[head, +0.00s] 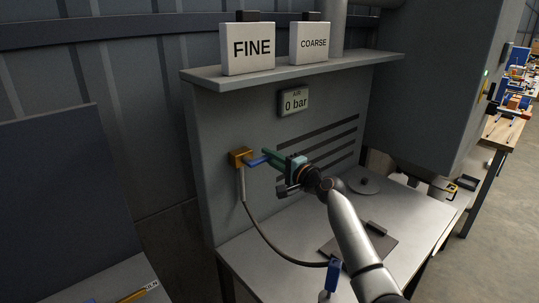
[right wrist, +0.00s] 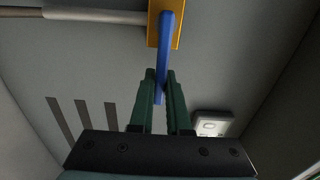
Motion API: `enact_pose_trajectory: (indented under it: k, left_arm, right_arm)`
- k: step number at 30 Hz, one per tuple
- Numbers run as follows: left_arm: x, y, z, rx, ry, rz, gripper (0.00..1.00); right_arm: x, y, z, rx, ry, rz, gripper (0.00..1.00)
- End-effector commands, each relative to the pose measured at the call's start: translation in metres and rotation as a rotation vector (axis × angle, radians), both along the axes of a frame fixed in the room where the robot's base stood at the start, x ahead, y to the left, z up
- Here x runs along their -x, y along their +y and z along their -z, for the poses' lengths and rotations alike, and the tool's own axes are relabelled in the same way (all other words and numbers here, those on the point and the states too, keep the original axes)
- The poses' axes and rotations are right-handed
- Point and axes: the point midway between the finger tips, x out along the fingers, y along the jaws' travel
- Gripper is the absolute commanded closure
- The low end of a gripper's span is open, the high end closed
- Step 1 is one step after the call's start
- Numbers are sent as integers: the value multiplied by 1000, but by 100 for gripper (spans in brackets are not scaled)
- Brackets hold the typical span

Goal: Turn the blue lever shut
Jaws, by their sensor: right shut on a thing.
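The blue lever (head: 259,161) sticks out from an orange-yellow valve body (head: 241,157) on the grey back panel. In the right wrist view the lever (right wrist: 165,50) runs from the yellow valve body (right wrist: 154,30) down between two green fingers. My right gripper (head: 268,156) is shut on the lever's free end, and its fingertips (right wrist: 160,82) lie on both sides of it. My left gripper is not in view.
A hose (head: 258,229) hangs from the valve to a blue-handled tool (head: 333,275) at the bench front. A gauge (head: 294,101) reads 0 bar. FINE (head: 248,49) and COARSE (head: 309,42) boxes stand on the shelf above. A dark pad (head: 342,246) lies on the bench.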

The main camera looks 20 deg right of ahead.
Motion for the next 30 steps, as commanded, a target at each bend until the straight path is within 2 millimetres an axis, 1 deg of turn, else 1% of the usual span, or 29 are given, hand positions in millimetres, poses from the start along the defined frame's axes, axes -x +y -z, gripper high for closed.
enact_pose_trajectory:
  k: [3,16,17,24,30]
  left_arm:
    - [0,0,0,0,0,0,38]
    - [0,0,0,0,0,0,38]
    - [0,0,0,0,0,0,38]
    - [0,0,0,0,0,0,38]
    - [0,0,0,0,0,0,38]
  right_arm:
    - [0,1,3,-17,9,-2,100]
    - [0,1,4,-23,12,-2,100]
    - [0,1,4,-23,12,-2,82]
    - [0,1,2,-21,10,-1,55]
    - [0,0,2,-20,8,0,55]
